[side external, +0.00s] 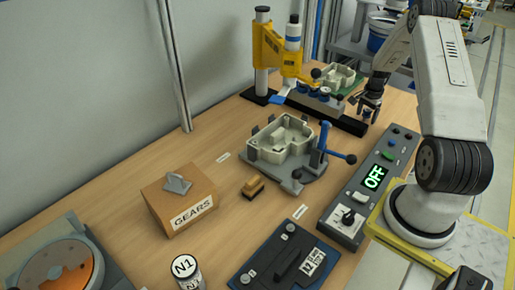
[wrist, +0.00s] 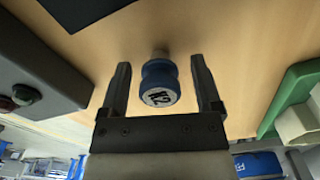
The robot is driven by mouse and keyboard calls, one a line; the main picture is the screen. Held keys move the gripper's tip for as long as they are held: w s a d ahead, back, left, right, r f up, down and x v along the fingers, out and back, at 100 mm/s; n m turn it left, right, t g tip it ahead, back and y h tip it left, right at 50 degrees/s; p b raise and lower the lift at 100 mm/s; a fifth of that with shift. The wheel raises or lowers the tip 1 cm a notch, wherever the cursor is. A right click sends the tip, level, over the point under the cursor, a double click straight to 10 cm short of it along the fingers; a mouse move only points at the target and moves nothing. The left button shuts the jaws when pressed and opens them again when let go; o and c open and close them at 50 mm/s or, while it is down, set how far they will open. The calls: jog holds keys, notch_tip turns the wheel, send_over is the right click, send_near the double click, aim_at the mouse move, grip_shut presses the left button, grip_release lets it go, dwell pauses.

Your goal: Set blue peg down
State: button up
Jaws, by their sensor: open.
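A blue peg (wrist: 159,82) with a white label on its end shows in the wrist view, between the two fingers of my gripper (wrist: 162,88). The fingers are open, with a gap on both sides of the peg. The wooden table lies behind the peg; I cannot tell whether the peg touches it. In the side view my gripper (side external: 369,108) points down at the far right of the table, beside a dark rack (side external: 345,124). The peg cannot be made out there.
A control panel (side external: 372,178) showing OFF lies in front of my gripper. A cream housing in a clamp fixture (side external: 283,142), a yellow press (side external: 266,58) and a GEARS box (side external: 180,203) stand left. Another cream housing (side external: 338,77) is behind the rack. The table's left middle has free room.

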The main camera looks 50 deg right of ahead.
aim_at(368, 110)
notch_tip(368, 110, up, 12)
dwell(0.6)
jog(key=shift+r, duration=0.1)
dwell(0.4)
